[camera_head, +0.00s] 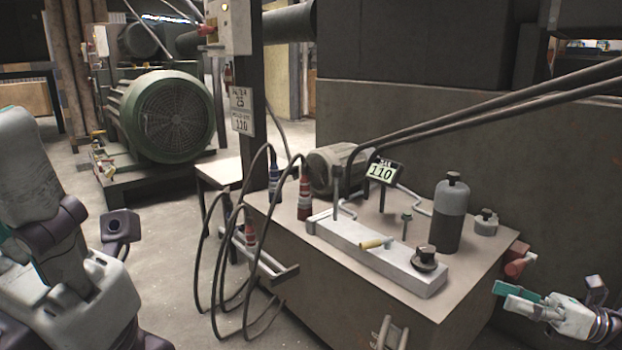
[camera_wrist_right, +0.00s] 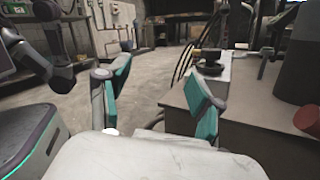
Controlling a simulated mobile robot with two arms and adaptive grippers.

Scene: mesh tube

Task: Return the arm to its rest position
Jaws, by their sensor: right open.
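My right gripper (camera_head: 504,296) is at the lower right edge of the head view, beside the right side of the metal cabinet. Its teal-padded fingers are open. In the right wrist view the fingers (camera_wrist_right: 162,88) stand well apart, with only floor and the cabinet side showing between them. Nothing is held. My left arm (camera_head: 62,235) fills the left edge of the head view, bent. Its gripper is not visible.
The cabinet top (camera_head: 460,270) carries a grey cylinder (camera_head: 449,218), a metal block and a "110" sign (camera_head: 383,171). A red cap (camera_head: 520,262) sticks out near my right gripper. Black hoses (camera_head: 243,240) hang at the cabinet's left. A green motor (camera_head: 170,112) stands behind.

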